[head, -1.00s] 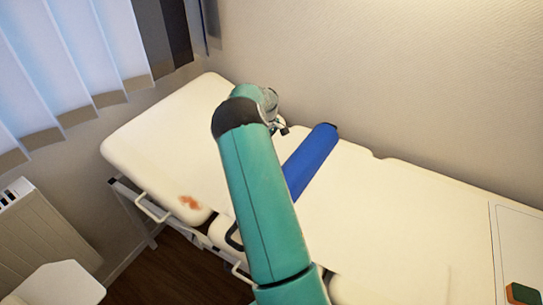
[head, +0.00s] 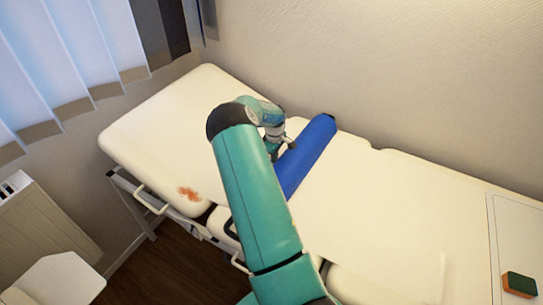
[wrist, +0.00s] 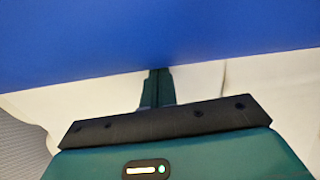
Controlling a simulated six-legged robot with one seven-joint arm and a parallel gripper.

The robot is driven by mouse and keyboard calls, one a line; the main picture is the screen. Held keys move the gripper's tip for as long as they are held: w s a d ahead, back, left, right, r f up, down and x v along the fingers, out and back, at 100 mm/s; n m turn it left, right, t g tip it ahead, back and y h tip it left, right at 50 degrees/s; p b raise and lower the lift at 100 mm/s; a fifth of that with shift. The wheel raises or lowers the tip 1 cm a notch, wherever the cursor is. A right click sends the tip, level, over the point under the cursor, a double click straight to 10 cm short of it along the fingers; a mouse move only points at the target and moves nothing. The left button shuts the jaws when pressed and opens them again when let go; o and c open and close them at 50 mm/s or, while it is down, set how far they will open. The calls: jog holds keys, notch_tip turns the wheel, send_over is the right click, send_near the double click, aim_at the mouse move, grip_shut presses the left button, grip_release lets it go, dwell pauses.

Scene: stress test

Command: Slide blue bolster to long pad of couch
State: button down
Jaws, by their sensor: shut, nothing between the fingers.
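The blue bolster (head: 309,153) lies crosswise on the cream couch (head: 395,205), and its near end is partly behind my arm. My gripper (head: 284,148) is low over the couch at the bolster's left side. In the wrist view my gripper (wrist: 157,80) is shut and empty, its fingers side by side. The bolster (wrist: 160,35) fills the top of that view, and the fingertips reach its edge. I cannot tell whether they touch it. The couch's long pad (head: 400,190) stretches right of the bolster.
A reddish stain (head: 189,194) marks the couch's left section. A green and orange block (head: 520,284) lies on a white panel (head: 510,225) at the right. The wall runs behind the couch. A radiator (head: 40,225) and a white seat (head: 55,280) stand at the left.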

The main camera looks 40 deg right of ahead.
aim_at(373, 202)
jog(key=s+d, duration=0.4)
jog(key=s, duration=0.9)
jog(key=s+d, duration=0.4)
jog(key=s, duration=0.9)
jog(key=s+d, duration=0.3)
jog(key=s, duration=1)
jog(key=shift+d, duration=0.4)
notch_tip(373, 202, up, 14)
jog(key=shift+a+f, duration=0.15)
